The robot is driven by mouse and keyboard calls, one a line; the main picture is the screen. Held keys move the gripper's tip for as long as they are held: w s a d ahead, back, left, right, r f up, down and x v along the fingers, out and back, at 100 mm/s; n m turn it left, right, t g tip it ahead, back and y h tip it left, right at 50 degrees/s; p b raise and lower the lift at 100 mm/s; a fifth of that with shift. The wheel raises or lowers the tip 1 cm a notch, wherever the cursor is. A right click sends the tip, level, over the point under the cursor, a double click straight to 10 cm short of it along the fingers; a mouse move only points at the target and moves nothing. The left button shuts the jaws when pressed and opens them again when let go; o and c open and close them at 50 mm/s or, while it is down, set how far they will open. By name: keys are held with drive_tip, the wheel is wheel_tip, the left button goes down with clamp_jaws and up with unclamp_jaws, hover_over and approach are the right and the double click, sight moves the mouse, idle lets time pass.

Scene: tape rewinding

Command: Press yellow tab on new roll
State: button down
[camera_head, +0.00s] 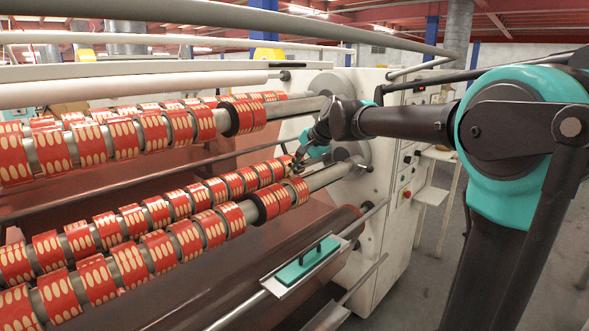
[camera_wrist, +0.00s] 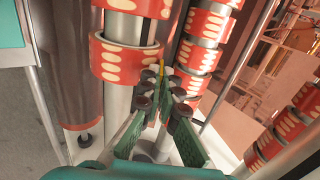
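Several red rolls with cream ovals sit on the rewinder's metal shafts. In the wrist view, a red roll (camera_wrist: 118,62) on a pale core is just left of my gripper's tips, and another red roll (camera_wrist: 203,55) is to the right. A small yellow tab (camera_wrist: 163,70) shows right at the fingertips; I cannot tell whether they touch it. My gripper (camera_wrist: 163,92) has its two fingers drawn together at the tips, and I see nothing held between them. In the head view, my gripper (camera_head: 293,163) is near the right end of the middle shaft, by the last rolls (camera_head: 297,189).
The white machine housing (camera_head: 397,170) stands just right of my gripper. A teal block on a bracket (camera_head: 306,262) is below. Upper rolls (camera_head: 243,116) and long rails (camera_head: 150,92) run above and to the left. Open floor lies at the lower right.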

drive_tip(key=c, duration=1.6)
unclamp_jaws()
drive_tip(key=shift+c, duration=0.2)
drive_tip(key=v, duration=1.2)
